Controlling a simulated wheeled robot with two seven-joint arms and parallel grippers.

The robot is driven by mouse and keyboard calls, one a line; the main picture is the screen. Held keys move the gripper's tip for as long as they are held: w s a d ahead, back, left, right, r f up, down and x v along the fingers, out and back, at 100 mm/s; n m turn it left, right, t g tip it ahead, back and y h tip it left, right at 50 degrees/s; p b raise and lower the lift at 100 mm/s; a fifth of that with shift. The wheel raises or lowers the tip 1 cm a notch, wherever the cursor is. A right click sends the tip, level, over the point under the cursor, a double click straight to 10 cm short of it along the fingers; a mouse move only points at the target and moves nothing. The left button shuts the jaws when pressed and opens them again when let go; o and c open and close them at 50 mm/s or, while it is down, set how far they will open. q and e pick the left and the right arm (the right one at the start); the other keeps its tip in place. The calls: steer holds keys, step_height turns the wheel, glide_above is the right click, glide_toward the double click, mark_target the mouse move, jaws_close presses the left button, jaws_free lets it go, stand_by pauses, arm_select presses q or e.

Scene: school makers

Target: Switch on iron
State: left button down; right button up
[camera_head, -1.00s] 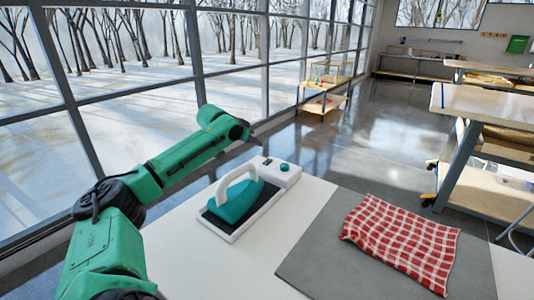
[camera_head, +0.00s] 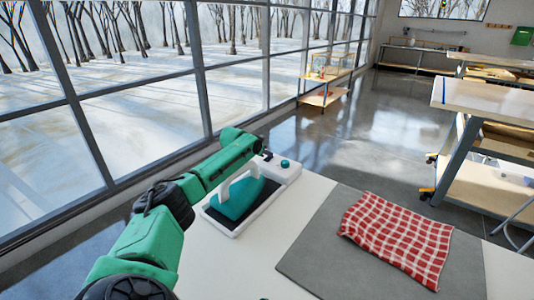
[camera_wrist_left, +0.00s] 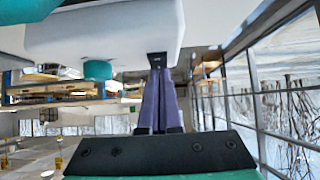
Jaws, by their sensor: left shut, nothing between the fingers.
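A teal iron (camera_head: 236,198) with a white handle rests on a white station with a dark plate (camera_head: 252,215) on the white table. The station's far end has a teal knob (camera_head: 285,163) and a small black switch (camera_head: 267,155). My left gripper (camera_wrist_left: 157,64) is shut and empty, its purple fingertips at the black switch in the left wrist view, touching or very close; I cannot tell which. The knob (camera_wrist_left: 97,70) shows beside the fingers there. In the head view, my left arm reaches over the iron's left side and the fingertips are hidden. My right gripper is not in view.
A red checked cloth (camera_head: 396,238) lies on a grey mat (camera_head: 322,232) to the right. The window wall (camera_head: 140,100) stands left of the table. A wooden workbench (camera_head: 490,98) is at the right, and a small shelf cart (camera_head: 325,97) stands behind.

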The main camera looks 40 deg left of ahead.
arm_select(q)
steer(key=shift+w+f, duration=0.1)
steer(key=shift+f, duration=0.05)
steer(key=shift+w+a+b, duration=0.1)
steer(key=shift+w+b, duration=0.2)
steer(key=shift+b, duration=0.05)
steer(key=shift+w+b, duration=0.3)
steer(key=shift+w, duration=0.15)
steer(key=shift+r, duration=0.2)
